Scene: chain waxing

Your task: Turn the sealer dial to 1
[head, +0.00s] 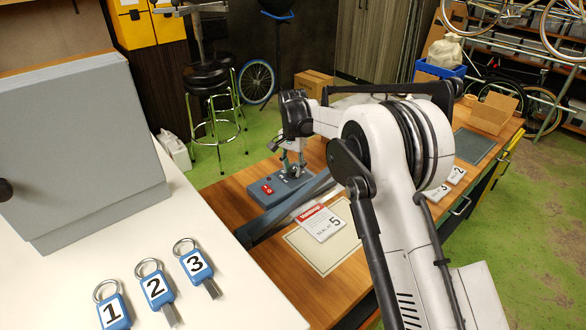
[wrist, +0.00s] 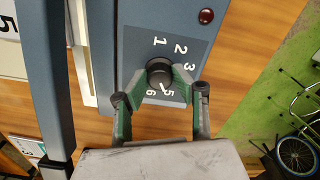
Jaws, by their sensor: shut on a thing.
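The sealer (head: 268,193) is a blue-grey box with a red switch on the wooden bench. In the wrist view its black dial (wrist: 158,70) sits on a dark panel (wrist: 185,25) printed 1, 2, 3, 5 and 6; the 4 is hidden behind a finger. A small white mark on the dial's lower edge appears to point towards 5. My gripper (wrist: 160,84) has its green-sided fingers closed around the dial, one on each side. In the head view my gripper (head: 291,160) reaches down onto the sealer, and the dial is hidden there.
A long grey sealer bar (head: 282,210) lies beside the box. A card (head: 320,223) reading "SEAL AT 5" rests on a pale mat (head: 318,262). Numbered blue key tags (head: 156,286) lie on the white counter (head: 50,275) at left. A cardboard box (head: 493,112) stands far right.

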